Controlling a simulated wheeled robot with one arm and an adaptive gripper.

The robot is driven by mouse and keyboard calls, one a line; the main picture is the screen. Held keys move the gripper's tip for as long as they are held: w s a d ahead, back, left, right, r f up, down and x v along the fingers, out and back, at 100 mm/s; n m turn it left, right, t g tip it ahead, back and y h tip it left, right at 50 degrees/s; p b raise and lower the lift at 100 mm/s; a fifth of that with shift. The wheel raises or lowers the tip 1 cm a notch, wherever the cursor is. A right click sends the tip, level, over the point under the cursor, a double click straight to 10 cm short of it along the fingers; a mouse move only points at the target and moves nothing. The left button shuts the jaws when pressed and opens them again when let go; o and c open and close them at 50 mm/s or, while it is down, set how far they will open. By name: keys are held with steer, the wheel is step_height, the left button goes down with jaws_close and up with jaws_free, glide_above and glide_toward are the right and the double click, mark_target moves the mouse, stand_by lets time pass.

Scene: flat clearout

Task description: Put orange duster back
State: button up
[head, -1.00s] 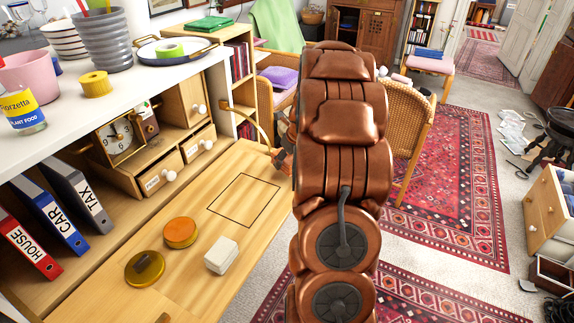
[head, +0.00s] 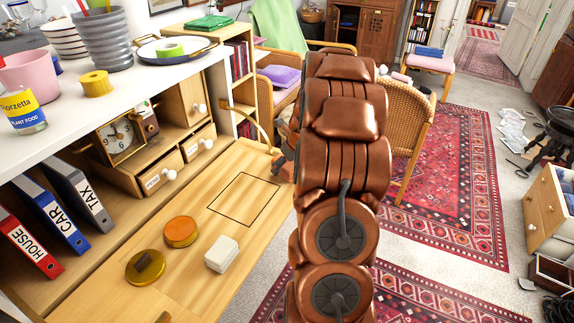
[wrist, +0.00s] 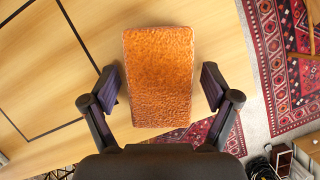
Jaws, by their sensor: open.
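The orange duster (wrist: 158,75) is a rough-surfaced orange block, seen from above in the wrist view. It appears to lie on the pale wooden desk top (wrist: 35,60) near the desk's edge. My gripper (wrist: 160,84) is open, with one finger on each side of the duster and a visible gap on both sides. In the head view my arm hides the duster and most of the gripper. A thin dark rectangular outline (head: 243,199) is marked on the desk; part of it shows left of the duster in the wrist view.
A round orange tin (head: 181,231), a gold tin (head: 145,267) and a white block (head: 222,254) stand on the desk. Binders (head: 80,190), small drawers (head: 162,174) and a clock (head: 118,138) line its back. A wicker chair (head: 408,115) stands beyond my arm.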

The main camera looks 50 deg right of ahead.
steer(key=v, duration=1.2)
steer(key=s+a+r+n+g+y, duration=0.1)
steer(key=s+a+n+g, duration=0.15)
steer(key=a+n, duration=0.85)
steer(key=s+a+r+n+g+y, duration=0.1)
steer(key=s+a+n, duration=0.45)
steer(key=a, duration=0.95)
steer(key=s+a+f+n+g, duration=0.1)
steer(key=s+a+n, duration=0.4)
steer(key=s+n, duration=0.3)
steer(key=s+a+f+n+g+h, duration=0.1)
steer(key=s+a+n, duration=0.5)
steer(key=s+n, duration=0.3)
steer(key=n, duration=0.3)
steer(key=shift+s+n+g+h+b, duration=0.25)
steer(key=shift+n+g+h+b, duration=0.05)
steer(key=shift+n+g+b, duration=0.05)
